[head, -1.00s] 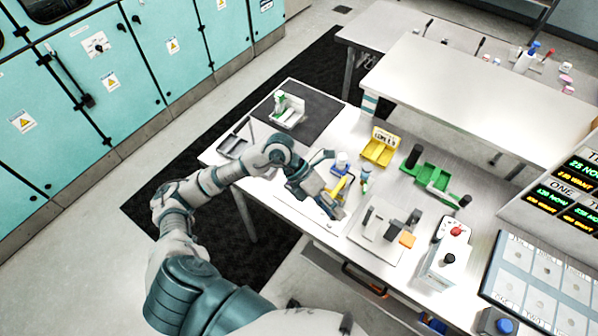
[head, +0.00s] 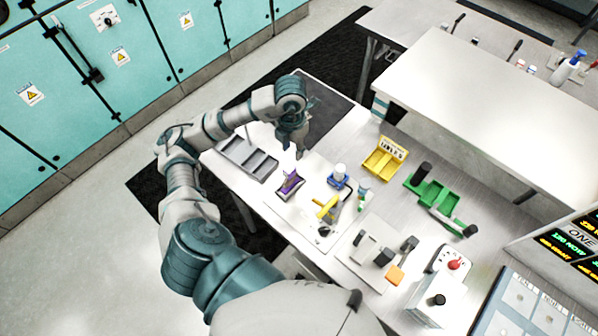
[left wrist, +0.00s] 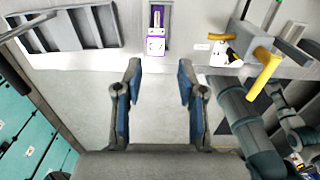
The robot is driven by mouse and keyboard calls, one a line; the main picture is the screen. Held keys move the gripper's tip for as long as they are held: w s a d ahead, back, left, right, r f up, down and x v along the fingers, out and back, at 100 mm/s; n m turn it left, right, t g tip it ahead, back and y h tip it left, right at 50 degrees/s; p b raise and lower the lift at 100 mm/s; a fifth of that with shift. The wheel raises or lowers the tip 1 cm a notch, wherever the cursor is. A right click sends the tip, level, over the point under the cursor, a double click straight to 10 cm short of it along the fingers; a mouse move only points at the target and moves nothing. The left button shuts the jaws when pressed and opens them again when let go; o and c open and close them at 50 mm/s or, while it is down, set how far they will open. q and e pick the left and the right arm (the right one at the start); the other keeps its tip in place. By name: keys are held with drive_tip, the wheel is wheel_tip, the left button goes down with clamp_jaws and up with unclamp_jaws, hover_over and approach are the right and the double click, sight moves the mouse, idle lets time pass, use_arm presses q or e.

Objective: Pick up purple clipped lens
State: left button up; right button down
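In the left wrist view the purple-edged piece (left wrist: 157,30) is at the top centre, beyond the fingertips. My left gripper (head: 299,153) is above the bench, behind the lens in the head view and apart from it. In the left wrist view its two fingers (left wrist: 160,75) are spread with nothing between them. My right gripper is not in view.
A grey compartment tray (head: 247,158) sits left of the lens. A white-capped bottle on a blue base (head: 339,177) stands to its right. A yellow bin (head: 385,158) and a green holder (head: 432,193) are farther right. A black mat (head: 328,112) lies behind.

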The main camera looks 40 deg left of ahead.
sight(288, 167)
use_arm(q)
drive_tip(key=f, duration=0.3)
drive_tip(key=a+f, duration=0.1)
drive_tip(key=f, duration=0.3)
drive_tip(key=s+f+p, duration=0.1)
drive_tip(key=f, duration=0.2)
drive_tip(key=shift+s+a+f, duration=0.1)
drive_tip(key=shift+a+f, duration=0.05)
drive_tip(key=shift+f, duration=0.2)
drive_tip(key=shift+d+f, duration=0.25)
drive_tip(key=shift+f, duration=0.3)
drive_tip(key=f, duration=0.1)
drive_tip(key=f+p, duration=0.1)
drive_tip(key=f, duration=0.2)
drive_tip(key=shift+d+f+p, duration=0.2)
drive_tip(key=shift+d+p, duration=0.1)
drive_tip(key=shift+a+f, duration=0.1)
drive_tip(key=shift+f, duration=0.15)
drive_tip(key=shift+a+f, duration=0.1)
drive_tip(key=shift+a, duration=0.2)
drive_tip(key=shift+c, duration=0.2)
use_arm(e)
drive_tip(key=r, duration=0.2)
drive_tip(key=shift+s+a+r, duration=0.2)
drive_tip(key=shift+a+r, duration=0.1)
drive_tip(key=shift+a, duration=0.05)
